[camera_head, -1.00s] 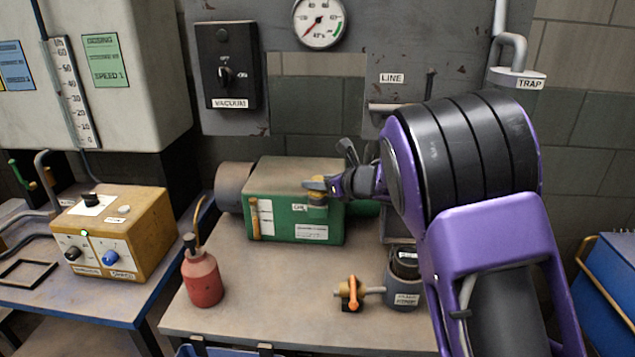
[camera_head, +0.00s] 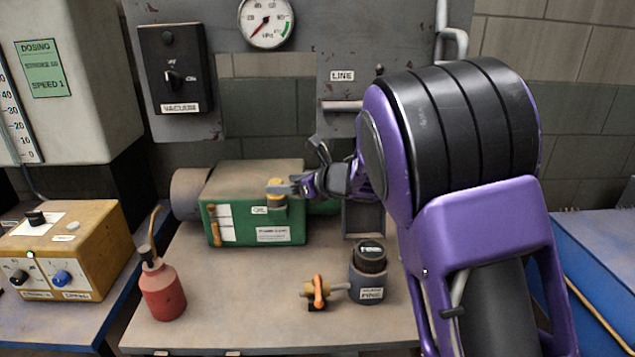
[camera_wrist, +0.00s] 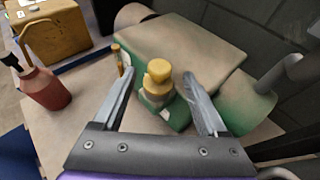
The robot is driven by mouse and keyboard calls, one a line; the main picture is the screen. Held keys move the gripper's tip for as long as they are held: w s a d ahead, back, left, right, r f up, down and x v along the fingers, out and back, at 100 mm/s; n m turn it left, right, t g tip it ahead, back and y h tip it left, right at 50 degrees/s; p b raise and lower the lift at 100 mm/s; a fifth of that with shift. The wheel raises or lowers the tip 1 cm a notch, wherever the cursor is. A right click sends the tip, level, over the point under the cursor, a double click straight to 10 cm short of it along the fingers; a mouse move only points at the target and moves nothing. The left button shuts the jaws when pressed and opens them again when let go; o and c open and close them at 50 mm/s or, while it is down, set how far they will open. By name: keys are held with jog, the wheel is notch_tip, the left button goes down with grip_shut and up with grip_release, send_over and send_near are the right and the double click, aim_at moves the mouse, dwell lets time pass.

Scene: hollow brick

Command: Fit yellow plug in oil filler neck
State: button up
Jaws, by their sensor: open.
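The yellow plug (camera_head: 275,187) sits upright on the oil filler neck (camera_head: 277,202) at the front of the green pump (camera_head: 256,222). In the wrist view the plug (camera_wrist: 159,71) stands between the two fingers, with clear gaps on both sides, above the grey neck (camera_wrist: 157,94). My gripper (camera_wrist: 160,90) is open and empty; in the head view my gripper (camera_head: 290,187) is at the plug's right side. How deep the plug sits in the neck cannot be told.
A red oil can (camera_head: 162,288) stands at the bench's left front. A brass valve with orange handle (camera_head: 318,291) and a dark-lidded jar (camera_head: 368,272) are at the right front. A yellow control box (camera_head: 68,250) is on the left bench. The bench middle is clear.

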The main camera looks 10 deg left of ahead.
jog(key=v, duration=1.3)
jog(key=shift+w, duration=0.1)
